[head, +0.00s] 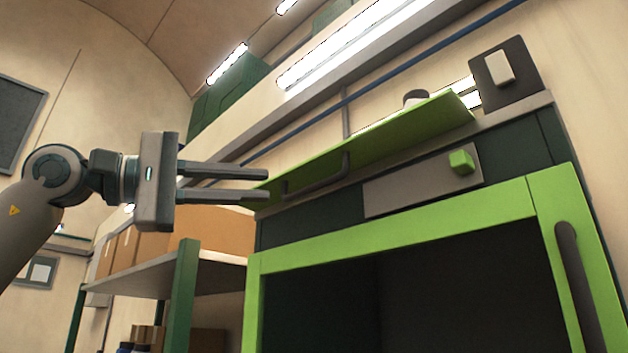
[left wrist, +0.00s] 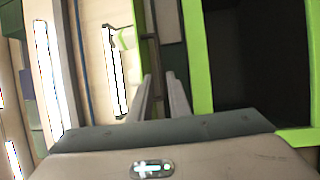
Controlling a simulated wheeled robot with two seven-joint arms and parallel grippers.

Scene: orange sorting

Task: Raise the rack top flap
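The rack's top flap (head: 385,137) is a long bright green panel above the dark rack front, and it stands out at an angle along the rack's upper edge. A dark bar handle (head: 320,184) is on its lower side. My left gripper (head: 268,185) comes in from the left, with its fingertips close to the flap's left end. Its two fingers are apart with nothing visibly held between them. In the left wrist view the fingers (left wrist: 162,84) point towards a narrow green strip of the flap (left wrist: 146,50). I cannot tell whether they touch it. My right gripper is not in view.
The rack's green-framed door (head: 400,233) with a dark vertical handle (head: 577,285) is below the flap. A grey panel with a green knob (head: 461,162) lies between them. A shelf (head: 165,276) with cardboard boxes (head: 215,230) stands left of the rack.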

